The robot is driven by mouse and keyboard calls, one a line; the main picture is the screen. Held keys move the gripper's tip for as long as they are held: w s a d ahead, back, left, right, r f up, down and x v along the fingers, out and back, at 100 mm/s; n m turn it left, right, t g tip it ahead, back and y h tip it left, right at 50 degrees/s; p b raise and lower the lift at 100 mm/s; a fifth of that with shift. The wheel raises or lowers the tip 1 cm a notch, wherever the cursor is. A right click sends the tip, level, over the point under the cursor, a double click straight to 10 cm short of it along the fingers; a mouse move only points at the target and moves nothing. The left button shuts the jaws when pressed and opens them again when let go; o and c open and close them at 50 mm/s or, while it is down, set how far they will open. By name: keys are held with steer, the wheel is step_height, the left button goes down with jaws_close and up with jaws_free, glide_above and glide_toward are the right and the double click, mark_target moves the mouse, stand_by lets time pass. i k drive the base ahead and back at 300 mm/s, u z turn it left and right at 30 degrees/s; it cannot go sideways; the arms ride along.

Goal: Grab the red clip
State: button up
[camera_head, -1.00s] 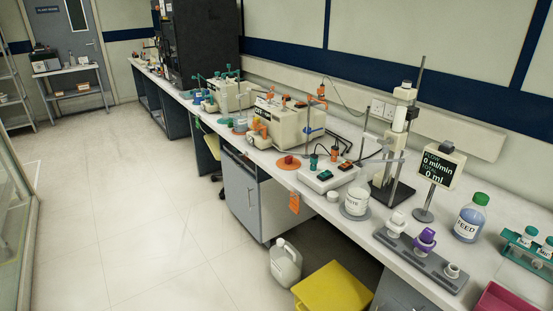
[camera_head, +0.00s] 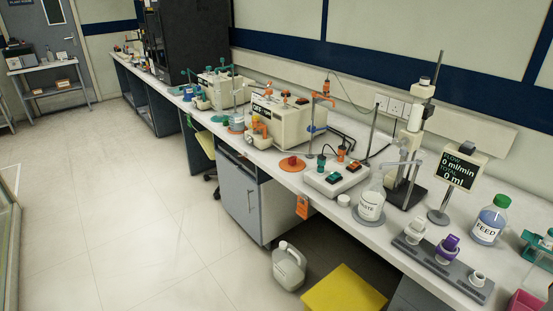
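I cannot single out a red clip for sure. An orange-red clamp (camera_head: 320,97) sits near the top of a thin stand rod on the bench. An orange tag (camera_head: 302,207) hangs at the bench's front edge. My gripper is not in view.
The long white bench (camera_head: 385,240) runs along the wall. On it stand a cream machine (camera_head: 278,124), a WASTE flask (camera_head: 371,206), a display (camera_head: 461,167), a FEED bottle (camera_head: 489,222) and a grey holder (camera_head: 450,268). A jug (camera_head: 288,266) and yellow box (camera_head: 342,291) are on the floor. The left floor (camera_head: 130,220) is clear.

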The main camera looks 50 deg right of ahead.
mark_target(291, 160)
steer(key=u, duration=0.15)
steer(key=i, duration=0.95)
